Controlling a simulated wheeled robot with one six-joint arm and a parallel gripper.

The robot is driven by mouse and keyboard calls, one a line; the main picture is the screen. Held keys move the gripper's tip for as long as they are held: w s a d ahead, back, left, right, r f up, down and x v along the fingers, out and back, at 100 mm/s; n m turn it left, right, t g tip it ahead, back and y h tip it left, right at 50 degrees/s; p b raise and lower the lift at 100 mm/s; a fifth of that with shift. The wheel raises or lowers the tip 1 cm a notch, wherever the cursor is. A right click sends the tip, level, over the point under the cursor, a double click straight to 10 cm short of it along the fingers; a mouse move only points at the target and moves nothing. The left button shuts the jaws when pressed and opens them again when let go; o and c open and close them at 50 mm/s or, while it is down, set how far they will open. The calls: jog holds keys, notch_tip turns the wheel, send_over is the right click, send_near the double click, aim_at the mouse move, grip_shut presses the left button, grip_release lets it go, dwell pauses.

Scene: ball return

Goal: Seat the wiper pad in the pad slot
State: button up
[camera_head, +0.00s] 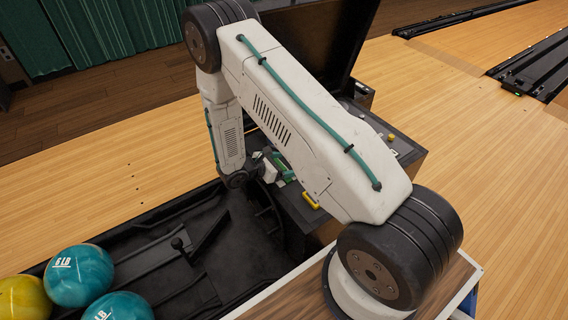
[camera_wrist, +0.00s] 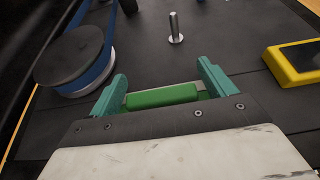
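In the head view my gripper (camera_head: 282,168) is over the dark machine top, partly hidden by my arm. A yellow frame with a dark inside (camera_wrist: 276,65) lies to the right in the wrist view and may be the pad slot. Its yellow edge also shows in the head view (camera_head: 311,201). The pad's underside is hidden.
A black disc with a blue band (camera_wrist: 70,55) stands left of my gripper. An upright metal pin (camera_wrist: 175,28) stands ahead on the dark deck. Teal balls (camera_head: 80,275) and a yellow ball (camera_head: 22,298) lie at lower left. A raised dark lid (camera_head: 325,35) stands behind.

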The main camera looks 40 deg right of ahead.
jog(key=shift+r, duration=0.15)
jog(key=shift+a+r, duration=0.15)
jog(key=shift+a, duration=0.15)
jog(key=v, duration=1.1)
jog(key=s+d+r+m+g+y, duration=0.1)
jog(key=s+r+m+g+y, duration=0.3)
jog(key=r, duration=0.8)
jog(key=s+d+r+m+t+y, duration=0.1)
jog(key=s+r+m, duration=0.45)
jog(key=r, duration=0.75)
jog(key=s+a+r+m+t+y, duration=0.2)
jog(key=s+r+m+y, duration=0.2)
jog(key=s, duration=0.5)
jog(key=s+a+r+m+t+y, duration=0.2)
jog(key=s+r+m+y, duration=0.2)
jog(key=s+r, duration=0.4)
jog(key=shift+s+a, duration=0.25)
jog(key=shift+s, duration=0.8)
